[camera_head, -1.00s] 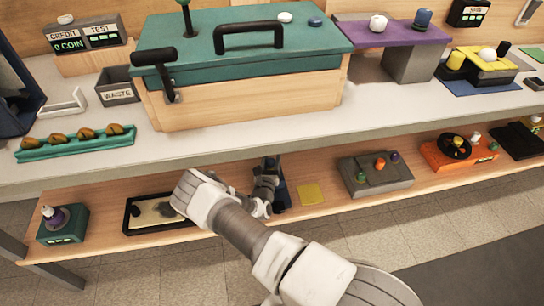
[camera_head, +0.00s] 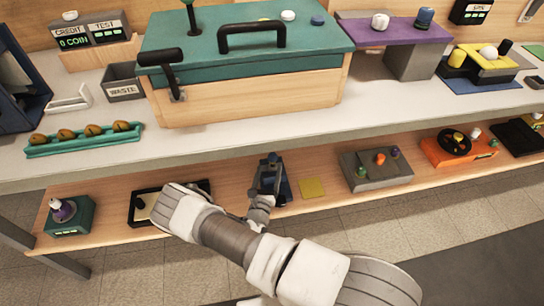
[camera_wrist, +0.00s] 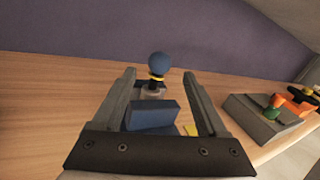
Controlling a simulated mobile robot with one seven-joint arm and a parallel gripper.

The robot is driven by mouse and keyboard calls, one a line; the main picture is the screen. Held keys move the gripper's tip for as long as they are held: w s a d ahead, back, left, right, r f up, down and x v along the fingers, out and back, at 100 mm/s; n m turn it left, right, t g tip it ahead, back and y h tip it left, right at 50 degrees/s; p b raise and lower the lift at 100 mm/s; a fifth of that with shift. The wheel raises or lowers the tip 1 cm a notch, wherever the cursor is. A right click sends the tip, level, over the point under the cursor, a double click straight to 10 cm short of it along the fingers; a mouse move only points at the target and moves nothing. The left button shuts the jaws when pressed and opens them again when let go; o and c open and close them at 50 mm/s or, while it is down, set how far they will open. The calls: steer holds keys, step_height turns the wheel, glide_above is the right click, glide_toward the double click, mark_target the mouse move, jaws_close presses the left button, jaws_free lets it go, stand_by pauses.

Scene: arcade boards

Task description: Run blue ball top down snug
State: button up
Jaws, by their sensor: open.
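In the wrist view, a blue ball top (camera_wrist: 158,65) stands on a short upright stem with a yellow ring (camera_wrist: 157,77) beneath it. A blue block (camera_wrist: 152,114) is nearer the camera, between the fingers. My gripper (camera_wrist: 160,73) is open, with one finger on each side of the ball in this view. I see no finger touching the ball. In the head view, my gripper and the dark blue device (camera_head: 284,189) overlap on the lower shelf, and the ball is too small to make out clearly.
A yellow square (camera_head: 311,188) lies right of the device. A grey control box (camera_head: 360,180) and an orange wheel unit (camera_head: 440,155) are farther right. A black-rimmed tray (camera_head: 133,207) and a green box (camera_head: 85,215) stand left. The upper shelf (camera_head: 230,140) overhangs behind.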

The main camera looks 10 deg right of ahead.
steer(key=v, duration=0.7)
steer(key=shift+p, duration=0.45)
steer(key=shift+s, duration=0.15)
